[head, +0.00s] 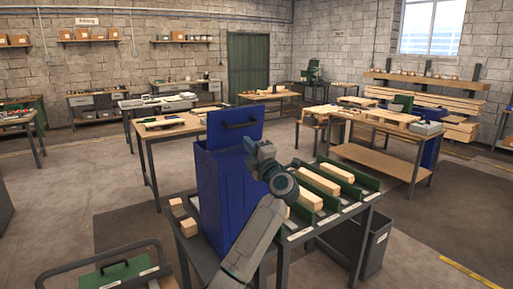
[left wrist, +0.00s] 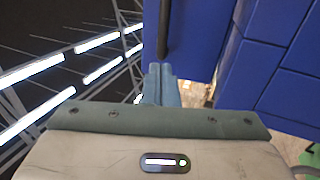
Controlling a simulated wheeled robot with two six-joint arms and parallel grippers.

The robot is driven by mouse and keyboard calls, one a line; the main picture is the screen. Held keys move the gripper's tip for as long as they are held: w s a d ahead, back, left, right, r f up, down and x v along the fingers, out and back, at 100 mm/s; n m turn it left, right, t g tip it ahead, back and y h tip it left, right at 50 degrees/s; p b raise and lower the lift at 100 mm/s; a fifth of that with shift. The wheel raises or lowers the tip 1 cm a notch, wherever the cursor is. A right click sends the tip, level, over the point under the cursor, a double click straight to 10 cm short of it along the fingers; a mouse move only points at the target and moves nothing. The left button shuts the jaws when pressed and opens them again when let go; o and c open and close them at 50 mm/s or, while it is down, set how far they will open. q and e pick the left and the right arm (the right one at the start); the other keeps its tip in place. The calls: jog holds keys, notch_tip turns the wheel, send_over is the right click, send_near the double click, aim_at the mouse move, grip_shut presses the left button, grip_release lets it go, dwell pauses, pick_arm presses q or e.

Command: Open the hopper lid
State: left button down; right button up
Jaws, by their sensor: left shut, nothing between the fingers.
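The blue hopper (head: 222,195) stands in front of me as a tall box. In the left wrist view the fingers (left wrist: 160,82) are shut together and empty, pointing at the lid (left wrist: 205,35) close to the end of the handle (left wrist: 164,30). Whether they touch is unclear. My right gripper is not in view.
Right of the hopper, a bench with green dividers (head: 342,173) holds several wooden blocks (head: 320,180). Small blocks (head: 188,228) lie left of the hopper. A grey bin (head: 377,245) stands below the bench. Open floor (head: 130,195) lies to the left.

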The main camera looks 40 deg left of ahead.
aim_at(236, 127)
pick_arm(q)
jog(key=p+x, duration=0.2)
jog(key=x, duration=0.3)
jog(key=shift+w+a+r, duration=0.1)
jog(key=shift+a+r, duration=0.05)
jog(key=shift+a, duration=0.4)
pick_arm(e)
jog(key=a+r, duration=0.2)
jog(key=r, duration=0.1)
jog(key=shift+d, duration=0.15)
pick_arm(q)
jog(key=shift+w, duration=0.1)
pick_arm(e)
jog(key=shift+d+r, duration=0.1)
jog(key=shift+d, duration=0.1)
pick_arm(q)
jog(key=shift+w+a+r+p, duration=0.2)
jog(key=shift+a+r+p, duration=0.65)
jog(key=shift+p, duration=0.4)
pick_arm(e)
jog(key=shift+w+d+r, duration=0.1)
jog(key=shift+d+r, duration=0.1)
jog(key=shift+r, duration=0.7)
pick_arm(q)
jog(key=shift+d, duration=0.15)
